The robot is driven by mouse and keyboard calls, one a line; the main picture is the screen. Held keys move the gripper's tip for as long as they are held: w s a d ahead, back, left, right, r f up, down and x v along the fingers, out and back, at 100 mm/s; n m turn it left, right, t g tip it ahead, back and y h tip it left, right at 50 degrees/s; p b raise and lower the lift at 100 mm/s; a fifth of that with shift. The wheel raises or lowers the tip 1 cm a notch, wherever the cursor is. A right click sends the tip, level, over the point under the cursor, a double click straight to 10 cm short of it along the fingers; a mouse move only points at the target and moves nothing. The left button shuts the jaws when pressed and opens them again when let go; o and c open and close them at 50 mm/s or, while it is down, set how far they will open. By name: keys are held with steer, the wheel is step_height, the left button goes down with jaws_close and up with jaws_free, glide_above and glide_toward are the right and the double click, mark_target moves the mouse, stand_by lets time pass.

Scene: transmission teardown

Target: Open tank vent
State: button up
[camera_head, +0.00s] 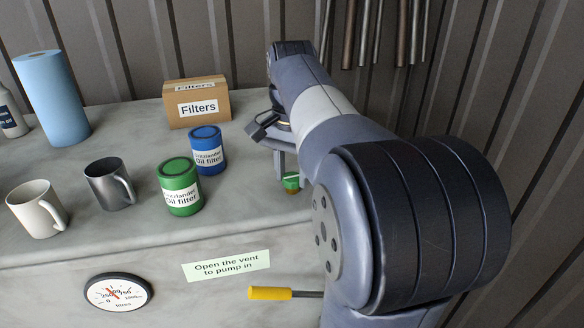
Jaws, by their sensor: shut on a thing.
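A small green vent knob (291,182) stands near the tank top's front edge, right of the filter cans. My gripper (290,172) points down over it and is shut on the knob. Part of the knob and the far finger are hidden by the fingers and my arm. The grey tank (130,225) has a label on its front (226,265) reading "Open the vent to pump in". A round dial gauge (118,292) with a red needle sits on the same front.
A yellow-handled lever (270,293) sticks out below the label. Green (180,188) and blue (207,150) filter cans, a Filters box (197,103), two mugs (37,209) (108,184), a blue roll (51,98) and a bottle (10,112) stand on top. A ribbed wall is behind.

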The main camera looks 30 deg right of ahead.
mark_target(292, 177)
steer(key=n+p, duration=0.3)
steer(key=n, duration=0.1)
steer(key=shift+r, duration=0.15)
steer(key=n+p, duration=0.2)
steer(key=n, duration=0.2)
steer(key=shift+n, duration=0.3)
steer(key=n+p, duration=0.2)
steer(key=n, duration=0.2)
steer(key=shift+n, duration=0.3)
steer(key=shift+n+p, duration=0.6)
steer(key=shift+n, duration=1.2)
steer(key=o, duration=1)
step_height(292, 177, up, 10)
steer(key=shift+r, duration=0.25)
